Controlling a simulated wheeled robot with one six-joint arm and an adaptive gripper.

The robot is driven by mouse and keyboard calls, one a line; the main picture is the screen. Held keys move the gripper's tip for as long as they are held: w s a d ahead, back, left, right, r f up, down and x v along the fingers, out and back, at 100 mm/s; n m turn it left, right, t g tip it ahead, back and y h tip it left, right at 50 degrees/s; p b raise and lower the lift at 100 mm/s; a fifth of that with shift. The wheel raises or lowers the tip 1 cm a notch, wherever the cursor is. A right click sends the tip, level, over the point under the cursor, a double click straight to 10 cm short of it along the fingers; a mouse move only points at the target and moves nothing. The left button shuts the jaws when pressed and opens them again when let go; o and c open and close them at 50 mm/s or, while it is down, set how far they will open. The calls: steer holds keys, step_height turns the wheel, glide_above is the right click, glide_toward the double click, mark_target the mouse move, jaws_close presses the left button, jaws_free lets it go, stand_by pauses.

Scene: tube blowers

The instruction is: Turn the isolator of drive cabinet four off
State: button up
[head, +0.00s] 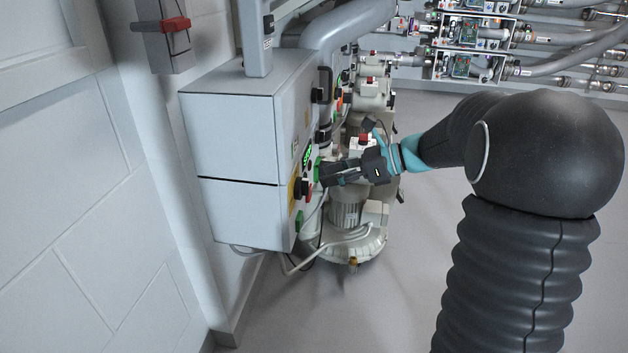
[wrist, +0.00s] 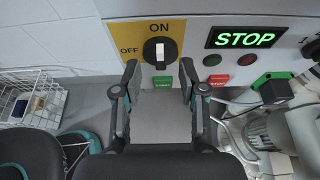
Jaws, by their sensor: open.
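The isolator is a black rotary knob (wrist: 159,50) on a yellow plate (wrist: 128,33) marked ON and OFF in the wrist view. Its white bar stands upright, pointing at ON; OFF is to the left. In the head view the yellow plate (head: 292,192) shows on the front of the nearest grey cabinet (head: 235,125). No cabinet number is readable. My gripper (wrist: 160,78) is open and empty, its fingertips either side of and just below the knob in the wrist view. I cannot tell whether they touch the panel. In the head view my gripper (head: 326,172) is close to the cabinet front.
A lit green STOP display (wrist: 245,38) is right of the isolator, above a red button (wrist: 247,60) and a dark green button (wrist: 211,60). A blower motor (head: 347,208) stands beside the cabinet. A wire basket (wrist: 32,90) is at left in the wrist view. Open floor (head: 420,270) lies right.

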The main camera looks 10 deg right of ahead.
mark_target(308, 180)
steer(key=shift+x, duration=2.4)
jaws_close()
